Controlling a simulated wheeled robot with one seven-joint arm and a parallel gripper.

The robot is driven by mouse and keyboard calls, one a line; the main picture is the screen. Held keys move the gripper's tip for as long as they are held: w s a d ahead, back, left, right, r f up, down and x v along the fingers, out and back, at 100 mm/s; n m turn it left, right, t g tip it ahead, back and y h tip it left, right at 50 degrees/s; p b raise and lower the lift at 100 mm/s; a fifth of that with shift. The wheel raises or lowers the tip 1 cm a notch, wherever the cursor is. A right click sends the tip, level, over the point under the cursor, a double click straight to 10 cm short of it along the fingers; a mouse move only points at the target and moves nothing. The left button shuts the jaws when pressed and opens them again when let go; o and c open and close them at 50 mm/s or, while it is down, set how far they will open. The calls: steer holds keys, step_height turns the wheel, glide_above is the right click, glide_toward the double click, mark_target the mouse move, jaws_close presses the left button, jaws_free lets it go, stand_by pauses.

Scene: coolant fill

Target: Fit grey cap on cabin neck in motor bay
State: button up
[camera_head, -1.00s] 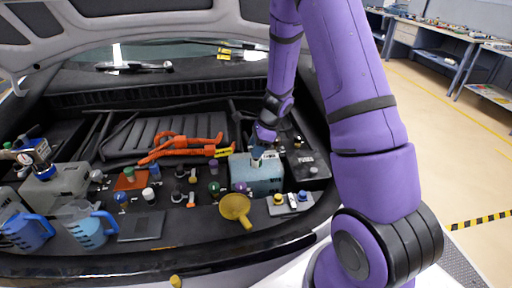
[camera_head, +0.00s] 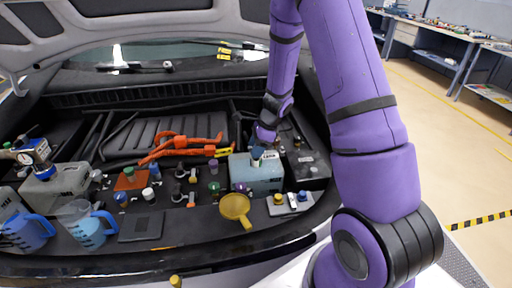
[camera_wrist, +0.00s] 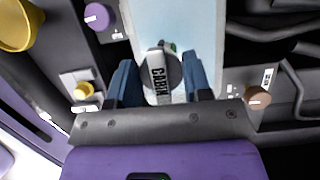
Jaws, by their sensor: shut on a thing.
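My gripper (camera_wrist: 162,82) points down, with a blue finger on each side of a grey round cap (camera_wrist: 175,72) marked CABIN. It is shut on the cap. The cap is over the pale blue tank (camera_wrist: 188,20), and a small green spot shows at its far edge. In the head view my gripper (camera_head: 257,153) is above the top of the same tank (camera_head: 257,178) in the motor bay. The neck is not clearly visible, and I cannot tell whether the cap touches it.
A yellow funnel (camera_head: 235,207) lies in front of the tank. A purple cap (camera_wrist: 97,16), a yellow cap (camera_wrist: 84,90) and a brown cap (camera_wrist: 257,96) are near my gripper. Orange cables (camera_head: 180,147) lie to the left. Two jugs with blue handles (camera_head: 88,228) stand at the far left.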

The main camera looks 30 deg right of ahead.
steer(key=shift+f, duration=1.35)
steer(key=o, duration=1)
steer(key=shift+c, duration=0.2)
steer(key=v, duration=1)
steer(key=shift+r, duration=0.35)
steer(key=shift+d, duration=0.1)
